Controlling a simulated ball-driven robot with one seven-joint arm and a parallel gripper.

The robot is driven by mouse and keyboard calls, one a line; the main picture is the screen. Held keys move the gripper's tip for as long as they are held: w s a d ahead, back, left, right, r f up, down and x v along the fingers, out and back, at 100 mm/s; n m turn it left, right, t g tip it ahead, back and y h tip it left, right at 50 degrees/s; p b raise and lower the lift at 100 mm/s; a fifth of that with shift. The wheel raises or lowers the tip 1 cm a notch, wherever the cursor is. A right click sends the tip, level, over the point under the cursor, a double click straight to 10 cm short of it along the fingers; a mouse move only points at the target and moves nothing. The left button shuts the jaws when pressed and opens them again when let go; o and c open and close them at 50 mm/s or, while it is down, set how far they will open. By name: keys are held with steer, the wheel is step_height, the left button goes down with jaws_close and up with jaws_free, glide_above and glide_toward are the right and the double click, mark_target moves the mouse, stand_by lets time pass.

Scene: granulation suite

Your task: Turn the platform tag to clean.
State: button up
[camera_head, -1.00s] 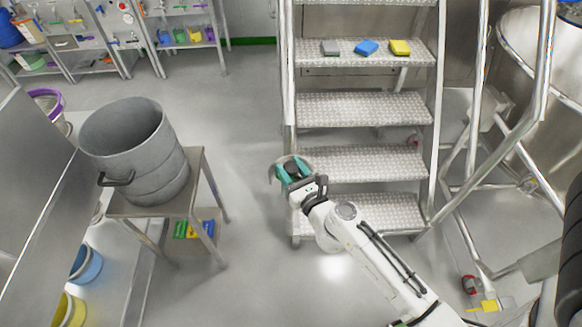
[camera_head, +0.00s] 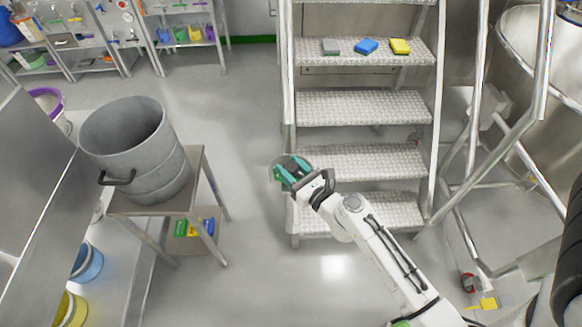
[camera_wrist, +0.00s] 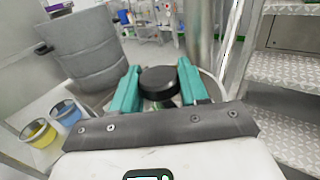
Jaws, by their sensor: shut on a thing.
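My gripper (camera_wrist: 158,90) has its teal fingers on either side of a round black knob (camera_wrist: 158,80), shut on it. A pale round disc (camera_wrist: 213,86) shows behind the knob, partly hidden by the fingers. In the head view my gripper (camera_head: 291,172) is at the left side of the metal steps, and the grey-green disc (camera_head: 277,172) shows around its fingertips. The knob and disc appear to be the platform tag, but I cannot read any clean marking on it.
The metal steps (camera_head: 362,108) rise right of my gripper, with grey, blue (camera_head: 366,46) and yellow (camera_head: 400,46) blocks on a tread. A grey drum (camera_head: 150,160) stands on a small table at left. Pipes and rails (camera_head: 478,130) crowd the right. The floor between is clear.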

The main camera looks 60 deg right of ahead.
steer(key=shift+f+n+y, duration=0.1)
steer(key=shift+n+y, duration=0.7)
steer(key=shift+y, duration=0.4)
steer(key=shift+n+t+y, duration=0.3)
steer(key=shift+n+y, duration=0.5)
steer(key=shift+y, duration=0.5)
steer(key=shift+n+y, duration=0.3)
steer(key=shift+y, duration=0.1)
steer(key=o, duration=1)
steer(key=s, duration=0.3)
steer(key=s+b, duration=0.1)
steer(key=s, duration=0.3)
steer(key=s+b, duration=0.1)
steer(key=s, duration=0.2)
steer(key=shift+s+d, duration=0.4)
